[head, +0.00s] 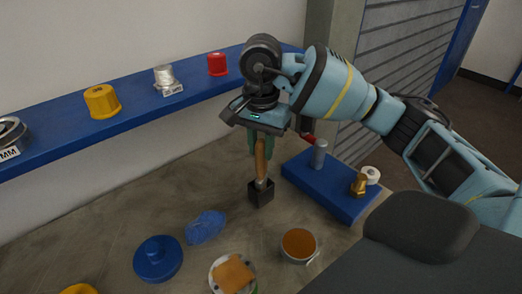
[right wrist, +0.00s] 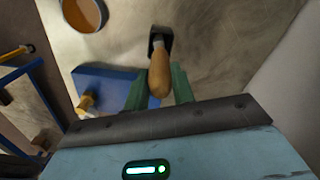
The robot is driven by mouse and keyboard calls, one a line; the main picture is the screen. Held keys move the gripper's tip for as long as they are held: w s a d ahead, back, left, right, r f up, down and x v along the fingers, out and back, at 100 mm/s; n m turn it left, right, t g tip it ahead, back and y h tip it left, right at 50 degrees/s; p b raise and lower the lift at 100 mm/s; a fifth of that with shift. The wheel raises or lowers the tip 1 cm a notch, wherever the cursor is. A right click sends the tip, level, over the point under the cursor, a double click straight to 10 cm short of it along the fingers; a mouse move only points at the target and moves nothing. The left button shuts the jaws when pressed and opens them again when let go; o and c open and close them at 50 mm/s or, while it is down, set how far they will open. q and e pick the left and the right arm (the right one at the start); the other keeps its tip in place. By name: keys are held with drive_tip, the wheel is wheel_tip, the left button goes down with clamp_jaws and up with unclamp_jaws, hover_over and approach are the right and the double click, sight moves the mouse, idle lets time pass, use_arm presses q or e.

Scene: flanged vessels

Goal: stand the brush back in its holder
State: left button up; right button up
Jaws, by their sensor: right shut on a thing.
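The brush has a wooden handle (head: 261,160) and a metal ferrule. My right gripper (head: 261,150) is shut on the handle and points down, with the brush nearly upright below it. The holder (head: 260,195) is a small black square cup on the bench. The ferrule end of the brush is at the cup's mouth and seems to reach inside; the bristles are hidden. In the right wrist view the handle (right wrist: 159,75) is between the green fingers (right wrist: 158,88), with the black holder (right wrist: 163,34) beyond it. My left gripper is not in view.
A blue block (head: 325,187) with a grey post and brass fitting is right of the holder. A blue crumpled cloth (head: 206,226), blue flanged disc (head: 158,258), orange-filled dish (head: 299,245) and sponge dish (head: 232,274) lie in front. A blue shelf (head: 130,116) runs behind.

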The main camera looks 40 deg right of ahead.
drive_tip(key=shift+f, duration=0.85)
drive_tip(key=shift+f, duration=0.2)
drive_tip(key=o, duration=1)
drive_tip(key=shift+r, duration=0.15)
